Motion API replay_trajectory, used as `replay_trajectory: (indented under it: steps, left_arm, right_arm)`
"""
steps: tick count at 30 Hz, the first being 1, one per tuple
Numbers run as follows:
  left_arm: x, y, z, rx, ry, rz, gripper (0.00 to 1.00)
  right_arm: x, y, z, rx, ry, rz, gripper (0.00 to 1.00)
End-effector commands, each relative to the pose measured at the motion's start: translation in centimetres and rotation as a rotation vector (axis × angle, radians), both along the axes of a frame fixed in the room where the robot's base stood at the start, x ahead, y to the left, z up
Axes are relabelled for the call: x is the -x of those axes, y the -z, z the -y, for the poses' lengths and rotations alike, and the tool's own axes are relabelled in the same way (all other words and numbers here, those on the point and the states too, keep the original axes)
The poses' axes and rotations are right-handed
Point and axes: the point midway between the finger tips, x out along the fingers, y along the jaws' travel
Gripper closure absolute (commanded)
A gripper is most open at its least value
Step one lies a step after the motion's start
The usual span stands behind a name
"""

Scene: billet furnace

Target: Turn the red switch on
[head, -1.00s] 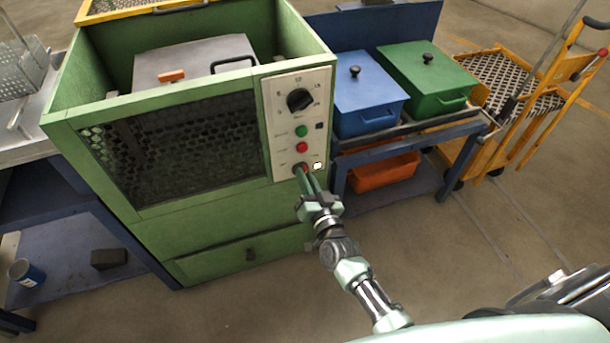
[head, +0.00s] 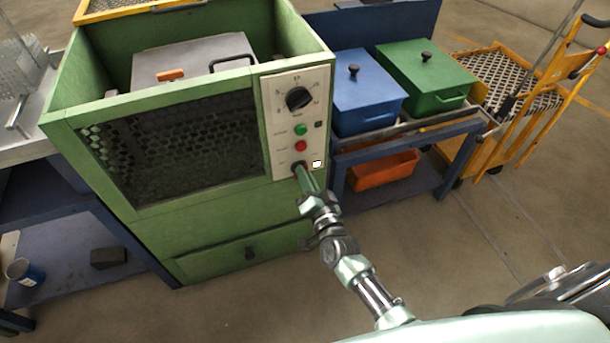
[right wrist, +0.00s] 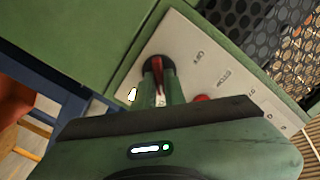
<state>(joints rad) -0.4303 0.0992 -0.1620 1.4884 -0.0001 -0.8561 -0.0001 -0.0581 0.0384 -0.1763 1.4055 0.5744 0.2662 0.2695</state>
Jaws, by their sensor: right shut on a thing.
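The red switch (right wrist: 156,70) is a red lever on a round black base, low on the pale control panel (head: 273,103) of the green furnace. In the right wrist view it lies between the fingertips of my right gripper (right wrist: 160,92), which is shut on it. In the head view my right gripper (head: 303,172) reaches the panel's lower end and its fingers hide most of the switch. A small white square (head: 317,163) shows just right of the switch. My left gripper is not in view.
Above the switch are a red button (head: 300,146), a green button (head: 300,130) and a black knob (head: 298,98). Right of the furnace, a blue bench holds a blue box (head: 366,88) and a green box (head: 428,75). An orange bin (head: 383,171) sits below.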

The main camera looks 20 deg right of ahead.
Motion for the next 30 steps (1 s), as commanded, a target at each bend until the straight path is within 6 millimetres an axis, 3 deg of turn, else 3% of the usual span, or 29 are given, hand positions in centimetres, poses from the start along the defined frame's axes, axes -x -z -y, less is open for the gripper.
replay_trajectory:
  steps: [4, 6, 7, 18, 30]
  left_arm:
    - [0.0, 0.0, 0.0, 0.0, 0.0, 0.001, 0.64]
    - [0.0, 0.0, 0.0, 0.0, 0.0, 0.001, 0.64]
    - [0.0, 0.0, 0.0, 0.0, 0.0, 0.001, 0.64]
    - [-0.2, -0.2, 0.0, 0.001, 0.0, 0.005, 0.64]
    - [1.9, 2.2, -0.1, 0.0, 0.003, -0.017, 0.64]
  right_arm:
    - [-0.1, -0.2, 0.1, -0.004, 0.002, 0.003, 1.0]
    - [-0.1, -0.2, 0.1, -0.004, 0.002, 0.003, 0.72]
    - [-0.1, -0.2, 0.1, -0.003, 0.002, 0.003, 0.67]
    - [0.4, 0.0, 0.0, -0.001, 0.001, -0.001, 0.67]
    - [6.6, 0.0, 0.3, -0.002, 0.001, 0.0, 0.67]
